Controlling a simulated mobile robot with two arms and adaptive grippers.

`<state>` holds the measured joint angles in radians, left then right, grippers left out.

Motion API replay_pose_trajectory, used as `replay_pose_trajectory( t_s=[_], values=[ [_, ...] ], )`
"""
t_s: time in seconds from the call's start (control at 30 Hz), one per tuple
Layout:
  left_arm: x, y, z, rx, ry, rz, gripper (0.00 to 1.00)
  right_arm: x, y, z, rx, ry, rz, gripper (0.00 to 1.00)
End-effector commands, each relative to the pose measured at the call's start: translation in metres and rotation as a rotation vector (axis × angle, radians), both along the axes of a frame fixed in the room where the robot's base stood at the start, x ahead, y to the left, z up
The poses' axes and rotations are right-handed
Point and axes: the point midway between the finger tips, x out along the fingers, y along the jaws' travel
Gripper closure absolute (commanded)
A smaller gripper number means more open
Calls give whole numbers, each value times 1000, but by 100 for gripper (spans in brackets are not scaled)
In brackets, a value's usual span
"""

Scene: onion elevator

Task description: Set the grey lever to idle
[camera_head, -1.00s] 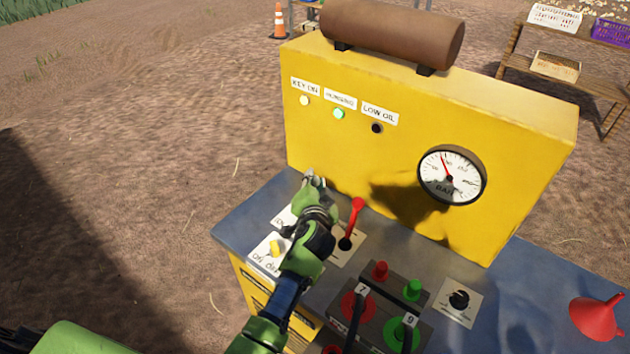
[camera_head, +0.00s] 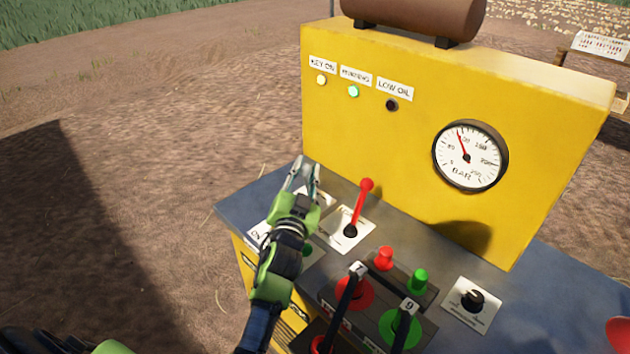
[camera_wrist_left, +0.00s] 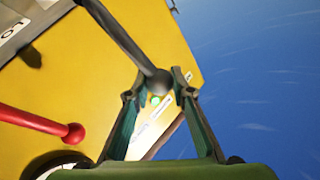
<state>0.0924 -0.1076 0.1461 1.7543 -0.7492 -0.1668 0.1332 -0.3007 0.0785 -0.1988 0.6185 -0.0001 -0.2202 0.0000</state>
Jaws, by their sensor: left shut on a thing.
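My left gripper (camera_head: 304,168) is at the left rear of the control panel, beside the yellow housing. In the left wrist view, the grey lever (camera_wrist_left: 125,43) reaches in from the top, and its round knob sits between the two fingertips (camera_wrist_left: 159,92). My left gripper is shut on this lever. In the head view, the fingers and wrist largely hide the lever, and its base plate is only partly visible. Its position labels cannot be read. My right gripper is in neither view.
A red lever (camera_head: 361,208) stands just right of my left gripper. Red (camera_head: 385,258) and green (camera_head: 419,280) buttons, two black handles and a black knob (camera_head: 472,299) are nearer the front and right. The gauge (camera_head: 470,156) is on the yellow housing (camera_head: 400,150).

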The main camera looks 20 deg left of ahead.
Motion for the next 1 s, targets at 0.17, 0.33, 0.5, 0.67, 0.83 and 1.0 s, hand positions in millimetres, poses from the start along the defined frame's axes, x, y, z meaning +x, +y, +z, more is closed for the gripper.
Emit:
replay_pose_trajectory(
  t_s=[0.17, 0.33, 0.5, 0.67, 0.83, 1.0],
  values=[
    [-9, 5, -5, 0, 6, 4, 100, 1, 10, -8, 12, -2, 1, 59],
    [-14, 7, -6, -1, 8, 6, 100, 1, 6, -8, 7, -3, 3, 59],
    [-15, 8, -7, 0, 10, 6, 100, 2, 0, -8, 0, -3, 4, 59],
    [-15, 8, -7, -1, 10, 7, 100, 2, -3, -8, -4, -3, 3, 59],
    [-16, 8, -7, 0, 11, 7, 100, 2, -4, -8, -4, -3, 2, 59],
    [-15, 8, -6, 0, 9, 6, 61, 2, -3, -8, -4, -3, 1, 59]
  ],
)
